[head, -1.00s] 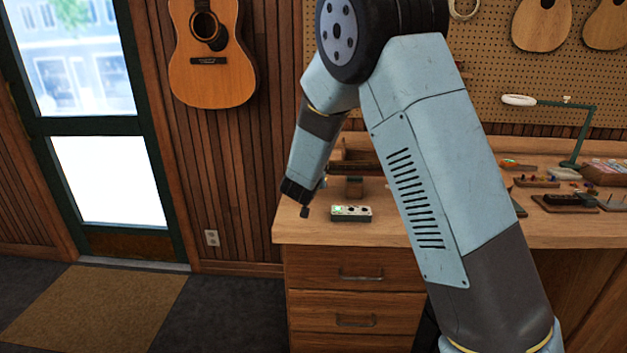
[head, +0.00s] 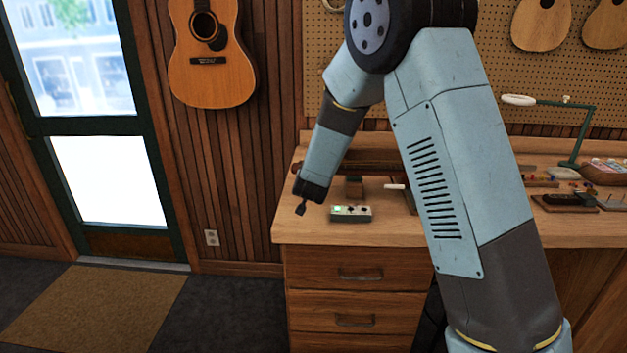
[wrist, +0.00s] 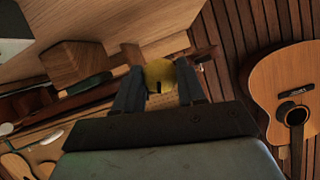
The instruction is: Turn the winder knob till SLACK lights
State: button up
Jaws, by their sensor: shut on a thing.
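The winder knob (wrist: 160,73) is a round yellow disc with a short black mark near its lower edge. In the wrist view it sits between the two fingers of my gripper (wrist: 160,84), which is shut on it. In the head view my gripper (head: 301,207) is at the left end of the bench, and the knob cannot be made out there. A small pale box (head: 351,214) with a green lit patch on its left and dark round spots stands just right of my gripper. Its lettering is too small to read, so I cannot tell whether SLACK is lit.
The wooden bench (head: 410,232) has drawers (head: 357,275) below. A wooden block (head: 354,187) stands behind the box. A green lamp (head: 585,135) and tools lie to the right. A guitar (head: 208,70) hangs on the wall at left.

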jog(key=o, duration=0.8)
jog(key=shift+s, duration=0.15)
jog(key=v, duration=1.3)
jog(key=shift+s, duration=0.2)
